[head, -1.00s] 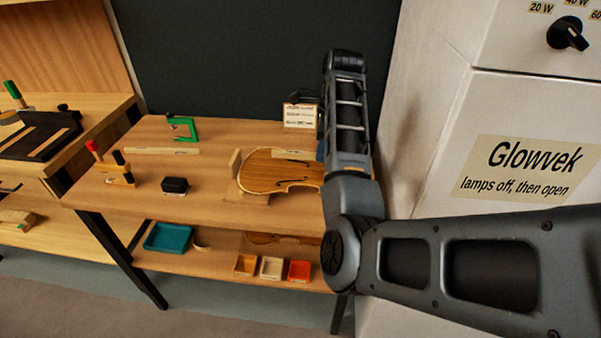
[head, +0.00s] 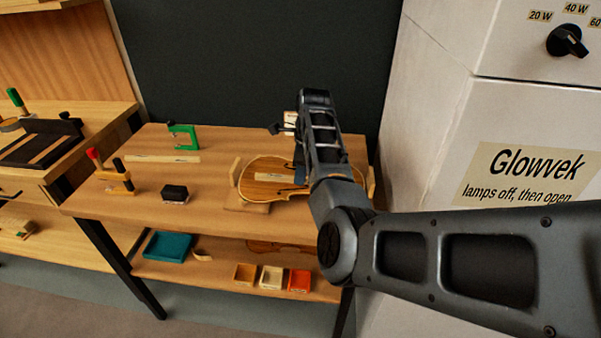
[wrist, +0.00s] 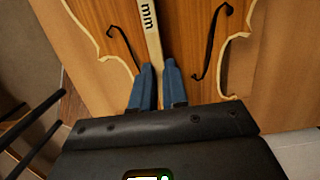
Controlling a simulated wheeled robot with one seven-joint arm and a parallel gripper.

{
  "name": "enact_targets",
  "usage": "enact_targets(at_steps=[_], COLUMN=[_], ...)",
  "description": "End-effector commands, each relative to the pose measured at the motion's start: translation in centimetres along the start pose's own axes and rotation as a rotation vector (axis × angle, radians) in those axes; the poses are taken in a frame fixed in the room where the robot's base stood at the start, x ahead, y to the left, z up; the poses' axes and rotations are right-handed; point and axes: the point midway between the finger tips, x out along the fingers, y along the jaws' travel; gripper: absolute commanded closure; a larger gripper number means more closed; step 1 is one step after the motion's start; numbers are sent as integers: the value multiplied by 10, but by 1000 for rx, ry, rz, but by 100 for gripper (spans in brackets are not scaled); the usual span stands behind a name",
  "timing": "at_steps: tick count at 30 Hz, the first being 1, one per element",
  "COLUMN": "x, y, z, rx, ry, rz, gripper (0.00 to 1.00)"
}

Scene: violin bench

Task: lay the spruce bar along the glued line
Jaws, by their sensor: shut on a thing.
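My gripper (wrist: 157,78) has blue fingers shut on a pale wooden bar (wrist: 149,30) marked "mm". In the wrist view the bar runs lengthwise over the violin plate (wrist: 105,45), between its two f-holes. In the head view the bar (head: 273,177) shows over the violin plate (head: 258,165), left of my arm, which hides part of the plate. I cannot tell whether the bar touches the plate. No glue line can be made out. Another pale bar (head: 160,158) lies on the bench at the left.
The bench (head: 215,155) also holds a green clamp (head: 183,136), a dark block (head: 174,193) and a red-handled clamp (head: 113,174). Wooden blocks stand around the plate. A white cabinet (head: 435,110) rises close on the right. The lower shelf holds small trays.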

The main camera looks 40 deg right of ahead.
Motion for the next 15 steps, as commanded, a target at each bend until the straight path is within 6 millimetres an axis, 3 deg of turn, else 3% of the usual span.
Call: enact_targets(at_steps=[7, 8, 15], x=[4, 3, 3], y=[0, 0, 0], z=[0, 0, 0], rx=[0, 0, 0], ry=[0, -1, 0], rz=[0, -1, 0], gripper=[100, 84, 61])
